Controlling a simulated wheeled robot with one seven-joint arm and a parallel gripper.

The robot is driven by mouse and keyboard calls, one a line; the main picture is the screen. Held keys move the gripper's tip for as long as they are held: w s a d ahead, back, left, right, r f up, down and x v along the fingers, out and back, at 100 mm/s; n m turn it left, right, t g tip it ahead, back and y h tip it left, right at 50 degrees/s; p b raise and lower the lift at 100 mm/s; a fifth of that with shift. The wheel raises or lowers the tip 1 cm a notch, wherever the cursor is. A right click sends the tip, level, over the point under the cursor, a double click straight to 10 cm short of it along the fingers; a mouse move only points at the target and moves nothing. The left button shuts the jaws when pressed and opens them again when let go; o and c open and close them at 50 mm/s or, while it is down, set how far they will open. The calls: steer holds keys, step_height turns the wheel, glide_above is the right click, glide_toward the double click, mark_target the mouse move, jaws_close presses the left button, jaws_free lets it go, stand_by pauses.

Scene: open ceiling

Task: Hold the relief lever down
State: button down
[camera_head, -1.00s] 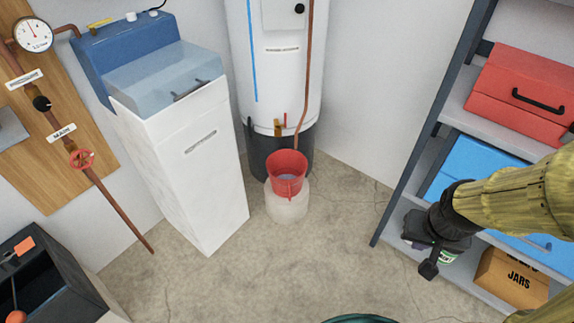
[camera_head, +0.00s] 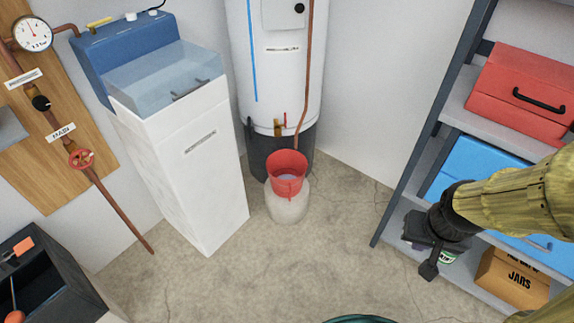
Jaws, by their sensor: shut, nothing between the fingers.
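The white water heater tank (camera_head: 283,65) stands against the back wall. A small brass valve (camera_head: 279,128) sits low on its front, with a thin red lever (camera_head: 285,120) beside it; it looks upright but is too small to be sure. A red bucket (camera_head: 287,172) stands below the valve on a whitish round base (camera_head: 287,207). My gripper (camera_head: 428,270) is shut and empty at the right, in front of the shelf and well away from the lever. Its fingers point down and are partly hidden.
A white cabinet with a clear lid (camera_head: 180,170) stands left of the tank. Pipework with a gauge (camera_head: 33,33) is at far left. The floor between is clear.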

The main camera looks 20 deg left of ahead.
steer(key=shift+s+b+x, duration=0.2)
steer(key=shift+b+x, duration=0.75)
steer(key=shift+b, duration=0.05)
steer(key=shift+s+b+x, duration=0.25)
steer(key=shift+b+x, duration=0.75)
stand_by(6.0)
